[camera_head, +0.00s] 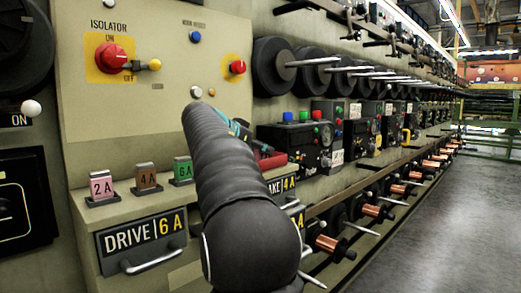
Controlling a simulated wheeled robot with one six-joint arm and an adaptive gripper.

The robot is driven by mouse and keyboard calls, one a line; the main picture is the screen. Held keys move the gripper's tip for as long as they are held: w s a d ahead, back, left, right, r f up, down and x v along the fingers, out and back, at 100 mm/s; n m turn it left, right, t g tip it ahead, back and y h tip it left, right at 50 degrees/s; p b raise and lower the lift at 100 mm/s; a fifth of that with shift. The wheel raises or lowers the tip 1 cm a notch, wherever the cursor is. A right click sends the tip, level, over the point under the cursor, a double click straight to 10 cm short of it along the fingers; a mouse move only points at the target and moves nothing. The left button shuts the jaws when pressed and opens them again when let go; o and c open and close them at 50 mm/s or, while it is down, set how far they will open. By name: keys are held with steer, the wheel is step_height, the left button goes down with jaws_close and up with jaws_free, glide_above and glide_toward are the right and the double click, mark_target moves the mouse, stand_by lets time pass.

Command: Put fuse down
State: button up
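A pink 2 A fuse (101,187), a brown 4 A fuse (146,179) and a green 6 A fuse (183,170) stand upright in a row on the ledge of the beige cabinet. My arm's black sleeve crosses the middle of the view and covers most of the ledge to the right of the green fuse. A teal and dark part of my gripper (241,131) shows just past the sleeve. Its fingertips are hidden, so I cannot tell whether it is open or holds a fuse. A red item (271,161) lies below it, partly covered.
A drawer labelled DRIVE 6 A (140,245) is below the fuses; another label, ending KE 4 A (282,186), is partly covered. The red isolator knob (111,57) is on the panel above. Spool racks (350,212) run along the right, beside clear grey floor.

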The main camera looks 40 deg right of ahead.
steer(key=shift+r, duration=0.1)
steer(key=shift+r, duration=0.15)
steer(key=w+v, duration=0.1)
steer(key=v, duration=1.1)
steer(key=shift+s+p, duration=0.3)
steer(key=shift+s, duration=0.15)
